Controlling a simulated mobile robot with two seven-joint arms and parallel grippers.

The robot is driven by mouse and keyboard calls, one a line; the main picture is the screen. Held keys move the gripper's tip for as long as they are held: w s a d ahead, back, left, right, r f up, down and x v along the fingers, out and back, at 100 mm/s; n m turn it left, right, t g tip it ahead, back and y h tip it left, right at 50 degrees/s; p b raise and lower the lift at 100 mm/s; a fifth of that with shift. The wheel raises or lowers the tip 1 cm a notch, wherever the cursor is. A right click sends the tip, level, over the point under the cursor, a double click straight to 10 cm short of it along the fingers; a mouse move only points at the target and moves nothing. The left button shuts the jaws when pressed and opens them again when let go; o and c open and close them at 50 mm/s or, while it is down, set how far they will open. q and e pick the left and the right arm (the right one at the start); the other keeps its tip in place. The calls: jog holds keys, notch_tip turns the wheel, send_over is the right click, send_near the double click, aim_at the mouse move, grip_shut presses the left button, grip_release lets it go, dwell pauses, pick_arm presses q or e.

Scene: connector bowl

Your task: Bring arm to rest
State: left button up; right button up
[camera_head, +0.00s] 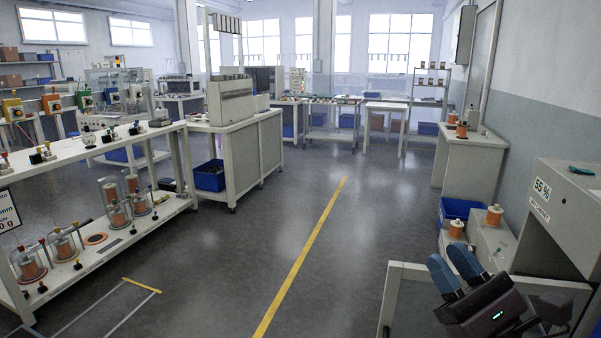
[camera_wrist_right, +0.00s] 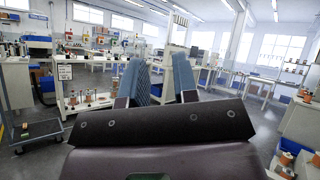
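My right gripper (camera_head: 448,254) is at the lower right of the head view, raised, with its two blue fingers pointing up and to the left. In the right wrist view the two fingers (camera_wrist_right: 158,66) stand apart with a clear gap and nothing between them. The gripper is open and empty. My left gripper is in neither view.
A grey cabinet (camera_head: 566,215) marked 55 % stands right of my right gripper, with orange spools (camera_head: 494,215) and a blue bin (camera_head: 461,208) behind. A white shelf bench (camera_head: 135,150) with glass jars is at left. The floor (camera_head: 235,250) around the yellow line (camera_head: 303,253) is clear.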

notch_tip(320, 180, down, 31)
jog(key=s+d+m+g+h+b, duration=0.25)
jog(key=m+h+b, duration=0.65)
jog(key=m, duration=1.2)
pick_arm(q)
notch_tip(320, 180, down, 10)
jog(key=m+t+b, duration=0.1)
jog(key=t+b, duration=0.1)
jog(key=b, duration=1.1)
pick_arm(e)
jog(key=s+d+f+m+g+h, duration=0.25)
jog(key=s+f+m, duration=0.45)
jog(key=f+m, duration=0.35)
jog(key=s+d+f+m+g+h, duration=0.1)
jog(key=s+f+m+g, duration=0.2)
jog(key=s+f+m, duration=0.65)
pick_arm(q)
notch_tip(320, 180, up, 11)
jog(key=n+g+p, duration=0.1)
jog(key=p, duration=2.3)
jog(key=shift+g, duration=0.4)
pick_arm(e)
notch_tip(320, 180, up, 11)
jog(key=m+g, duration=0.2)
jog(key=m, duration=0.2)
jog(key=shift+w+d+h, duration=0.15)
jog(key=shift+d+h, duration=0.25)
jog(key=shift+h, duration=0.05)
